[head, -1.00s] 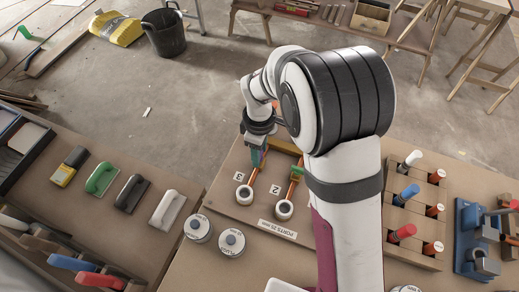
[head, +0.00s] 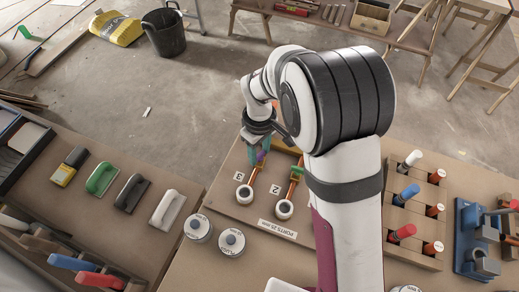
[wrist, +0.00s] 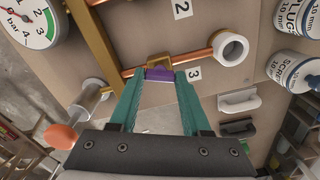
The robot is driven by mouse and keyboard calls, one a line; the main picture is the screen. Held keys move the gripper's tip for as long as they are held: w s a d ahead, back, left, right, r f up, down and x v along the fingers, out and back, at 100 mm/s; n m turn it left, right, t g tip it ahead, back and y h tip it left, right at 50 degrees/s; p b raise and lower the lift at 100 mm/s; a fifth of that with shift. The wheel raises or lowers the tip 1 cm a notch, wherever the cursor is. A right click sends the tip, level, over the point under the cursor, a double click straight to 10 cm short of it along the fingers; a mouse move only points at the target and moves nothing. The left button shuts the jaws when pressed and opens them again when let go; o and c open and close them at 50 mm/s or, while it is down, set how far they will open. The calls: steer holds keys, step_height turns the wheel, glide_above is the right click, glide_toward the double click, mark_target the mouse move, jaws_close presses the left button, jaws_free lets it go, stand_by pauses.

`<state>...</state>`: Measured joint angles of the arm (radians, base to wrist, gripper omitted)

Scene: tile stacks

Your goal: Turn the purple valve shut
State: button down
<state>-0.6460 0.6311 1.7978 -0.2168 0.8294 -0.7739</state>
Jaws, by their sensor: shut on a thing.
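The purple valve handle (wrist: 159,74) sits on the copper pipe beside the label 3 and lies between my fingertips in the wrist view. My gripper (wrist: 157,82) is shut on it, with one teal finger at each side. In the head view my gripper (head: 256,155) is down over the upper part of the pipe marked 3 on the board. Only a small patch of purple shows there. The fingers and the wrist hide much of the valve, and how far its handle is turned is hard to tell.
A green valve (head: 296,172) sits on the neighbouring pipe marked 2. A pressure gauge (wrist: 28,20) and an orange handle (wrist: 60,138) are near my gripper. Labelled round tins (head: 231,242) stand in front of the board (head: 236,211). Floats and a rack of handles flank it.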

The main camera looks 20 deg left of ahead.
mark_target(260, 154)
steer(key=m, duration=1.3)
steer(key=shift+m, duration=0.3)
stand_by(0.3)
steer(key=shift+c, duration=1.8)
jaws_free()
step_height(260, 154, up, 16)
steer(key=shift+f, duration=0.1)
